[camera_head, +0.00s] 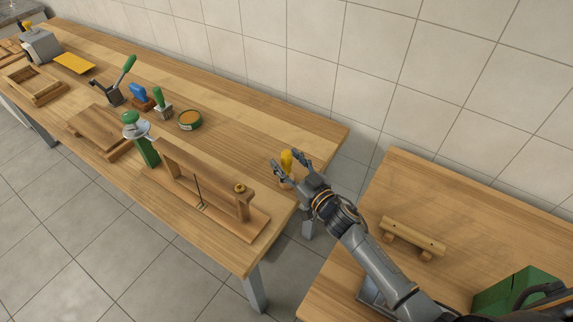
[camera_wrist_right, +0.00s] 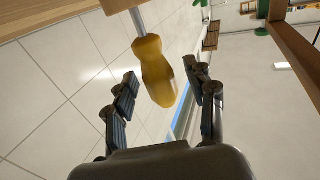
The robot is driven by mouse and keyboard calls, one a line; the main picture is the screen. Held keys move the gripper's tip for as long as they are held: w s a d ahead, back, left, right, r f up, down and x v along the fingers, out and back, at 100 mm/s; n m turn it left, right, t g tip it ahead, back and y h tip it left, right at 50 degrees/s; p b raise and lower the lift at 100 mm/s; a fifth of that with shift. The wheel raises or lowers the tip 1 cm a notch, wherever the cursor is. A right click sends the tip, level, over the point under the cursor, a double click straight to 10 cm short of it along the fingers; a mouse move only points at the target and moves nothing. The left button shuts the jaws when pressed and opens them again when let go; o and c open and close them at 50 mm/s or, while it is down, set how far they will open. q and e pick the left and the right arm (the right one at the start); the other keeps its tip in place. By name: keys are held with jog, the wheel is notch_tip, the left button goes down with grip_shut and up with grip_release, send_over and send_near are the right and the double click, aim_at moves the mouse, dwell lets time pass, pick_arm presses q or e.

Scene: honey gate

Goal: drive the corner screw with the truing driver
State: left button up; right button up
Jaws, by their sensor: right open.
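The driver with a yellow handle (camera_head: 287,157) is at the right end of the long workbench. In the right wrist view its yellow handle (camera_wrist_right: 157,72) points toward my palm, and its short metal shaft runs into a wooden piece (camera_wrist_right: 118,4). My right gripper (camera_head: 286,163) is open, with one finger on each side of the handle. In the right wrist view the gripper (camera_wrist_right: 161,80) shows gaps between the handle and both fingers. I cannot make out the corner screw. My left gripper is not in view.
Green-handled tools, a round tin (camera_head: 189,120) and a wooden frame (camera_head: 33,88) lie further left. A second table (camera_head: 470,215) holds a small wooden rack (camera_head: 412,238) and a green box (camera_head: 500,291).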

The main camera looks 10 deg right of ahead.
jog(key=shift+w+a, duration=0.15)
jog(key=shift+w, duration=0.3)
jog(key=shift+s, duration=0.1)
jog(key=shift+c, duration=0.4)
grip_shut()
jog(key=shift+r, duration=0.1)
